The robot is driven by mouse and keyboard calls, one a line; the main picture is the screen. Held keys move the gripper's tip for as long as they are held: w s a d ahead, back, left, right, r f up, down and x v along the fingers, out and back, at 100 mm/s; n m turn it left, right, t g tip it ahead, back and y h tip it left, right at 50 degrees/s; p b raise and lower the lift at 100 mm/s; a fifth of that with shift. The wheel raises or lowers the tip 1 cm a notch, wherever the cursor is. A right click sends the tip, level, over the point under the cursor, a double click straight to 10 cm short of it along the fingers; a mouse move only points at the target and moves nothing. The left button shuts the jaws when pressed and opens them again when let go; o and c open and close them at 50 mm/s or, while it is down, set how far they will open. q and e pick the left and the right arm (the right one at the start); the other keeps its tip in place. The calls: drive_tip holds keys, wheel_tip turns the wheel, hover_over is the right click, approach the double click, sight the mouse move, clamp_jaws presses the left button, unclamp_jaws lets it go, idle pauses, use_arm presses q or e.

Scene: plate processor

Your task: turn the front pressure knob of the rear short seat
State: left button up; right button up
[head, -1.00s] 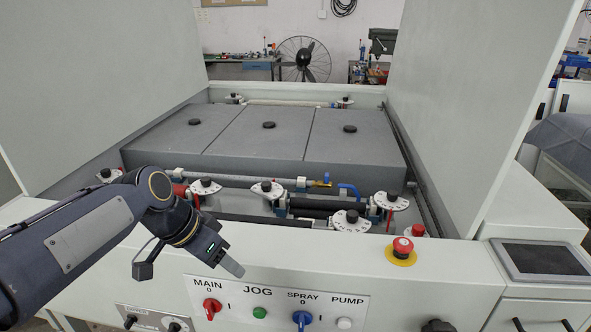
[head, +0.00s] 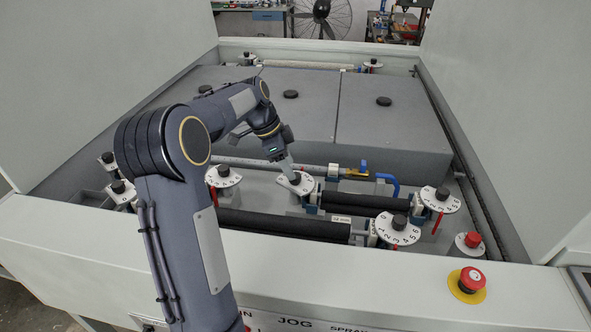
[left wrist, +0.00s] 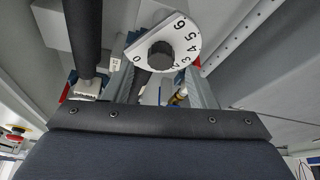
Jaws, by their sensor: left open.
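A black pressure knob (head: 295,177) stands on a white numbered dial plate at the left end of the short black roller (head: 358,201). My left gripper (head: 289,166) is at this knob, with its fingers pointing down and its tip hiding part of the knob. In the left wrist view the black knob (left wrist: 160,56) sits on its white dial (left wrist: 178,42), marked from 0 to 6. The open fingers (left wrist: 165,88) of my left gripper lie on either side below the knob in the picture. I cannot tell whether they touch it. My right gripper is out of view.
Other dial knobs stand at left (head: 224,171) and at right (head: 441,194) and (head: 399,222). A yellow-and-blue valve (head: 362,172) is right of the gripper. The grey covers (head: 290,115) rise behind it. A red emergency button (head: 470,279) is on the front panel.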

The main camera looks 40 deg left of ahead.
sight(298, 178)
use_arm(q)
drive_tip(key=shift+x, duration=1.9)
drive_tip(key=shift+a, duration=0.1)
drive_tip(key=c, duration=1)
